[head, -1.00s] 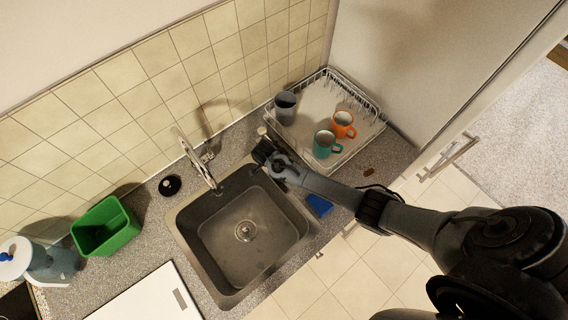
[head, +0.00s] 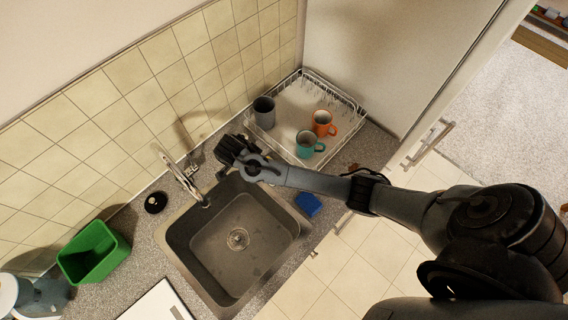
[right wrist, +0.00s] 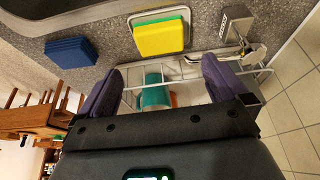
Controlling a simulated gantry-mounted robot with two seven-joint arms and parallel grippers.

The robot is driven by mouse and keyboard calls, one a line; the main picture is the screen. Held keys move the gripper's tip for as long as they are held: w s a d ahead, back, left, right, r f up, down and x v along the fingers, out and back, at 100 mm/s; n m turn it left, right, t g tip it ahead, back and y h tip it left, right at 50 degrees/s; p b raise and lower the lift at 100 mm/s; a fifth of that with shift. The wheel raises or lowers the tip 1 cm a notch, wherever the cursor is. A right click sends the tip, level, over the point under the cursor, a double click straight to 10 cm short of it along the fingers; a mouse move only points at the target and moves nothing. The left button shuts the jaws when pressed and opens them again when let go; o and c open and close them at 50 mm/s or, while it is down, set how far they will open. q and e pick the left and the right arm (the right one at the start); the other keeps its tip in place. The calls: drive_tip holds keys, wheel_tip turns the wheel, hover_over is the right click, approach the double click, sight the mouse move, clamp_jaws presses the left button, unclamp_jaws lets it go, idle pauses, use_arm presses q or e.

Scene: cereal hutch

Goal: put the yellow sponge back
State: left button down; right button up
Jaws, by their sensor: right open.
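The yellow sponge (right wrist: 160,37), with a green layer along its edge, lies on the speckled counter in the right wrist view, with a thin pale metal rim around it. I cannot make it out in the head view, where my right gripper and arm cover that area. My right gripper (head: 232,150) is over the counter at the sink's back right corner, beside the dish rack. In the right wrist view my right gripper (right wrist: 160,85) has its fingers wide apart, with nothing held; the sponge appears beyond the fingertips. My left gripper is not in view.
The dish rack (head: 355,103) holds a grey mug (head: 264,112), an orange mug (head: 322,123) and a teal mug (head: 307,145). A blue block (head: 308,204) lies by the sink (head: 205,235). The faucet (head: 180,178) stands behind the sink. A green bin (head: 93,252) stands left.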

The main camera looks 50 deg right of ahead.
drive_tip(key=s+a+f+n+t+y, duration=0.1)
drive_tip(key=s+a+n+y, duration=0.2)
drive_tip(key=s+a+n, duration=0.5)
drive_tip(key=s+d+r+n+t, duration=0.1)
drive_tip(key=s+r+n, duration=0.2)
drive_tip(key=s+n, duration=0.3)
drive_tip(key=s+d+r+n+t+y, duration=0.1)
drive_tip(key=s+d+r+n, duration=0.1)
drive_tip(key=s+r+n, duration=0.2)
drive_tip(key=s+n, duration=0.2)
drive_tip(key=s, duration=0.2)
drive_tip(key=shift+s+d+t+y, duration=0.3)
drive_tip(key=shift+s, duration=0.1)
drive_tip(key=shift+r, duration=0.15)
